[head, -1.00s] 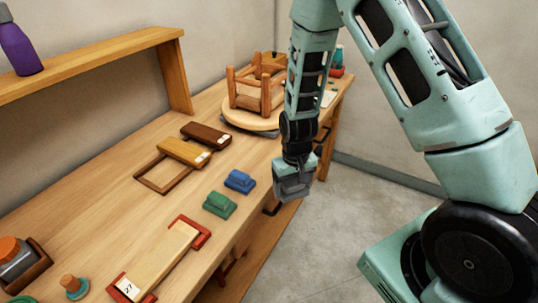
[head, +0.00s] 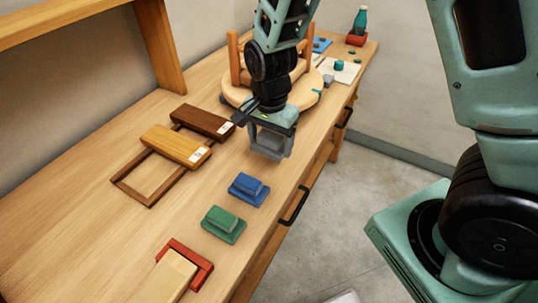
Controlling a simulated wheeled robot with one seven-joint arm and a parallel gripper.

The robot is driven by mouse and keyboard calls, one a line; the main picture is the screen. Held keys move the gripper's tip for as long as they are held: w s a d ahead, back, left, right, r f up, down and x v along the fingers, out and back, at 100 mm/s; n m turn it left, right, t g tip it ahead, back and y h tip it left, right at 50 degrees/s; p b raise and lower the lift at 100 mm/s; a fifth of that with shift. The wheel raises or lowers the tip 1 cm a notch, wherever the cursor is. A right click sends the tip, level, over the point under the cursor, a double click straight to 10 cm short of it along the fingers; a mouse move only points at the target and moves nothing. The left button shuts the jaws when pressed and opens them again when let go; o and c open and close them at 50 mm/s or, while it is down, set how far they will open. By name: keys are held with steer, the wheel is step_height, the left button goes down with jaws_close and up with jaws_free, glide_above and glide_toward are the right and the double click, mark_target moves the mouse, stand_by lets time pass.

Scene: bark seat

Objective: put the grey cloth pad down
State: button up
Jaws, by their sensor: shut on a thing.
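My gripper (head: 268,148) points down over the right front part of the bench, between the round stool and the blue block. It is shut on the grey cloth pad (head: 270,139), which shows as a grey block between the fingers. The fingers and wrist hide part of the pad. Whether its underside touches the bench top (head: 105,235) is hard to tell, but it seems a little above it.
A blue block on a blue base (head: 248,189) and a green one (head: 223,223) stand nearer me. A wooden frame with a light bar (head: 176,146) and dark bar (head: 204,121) lies left. The stool's round seat (head: 307,96) is behind my gripper. Bare bench lies left.

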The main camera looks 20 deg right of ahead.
mark_target(270, 164)
steer(key=shift+f, duration=2.7)
steer(key=shift+f, duration=0.15)
steer(key=o, duration=1)
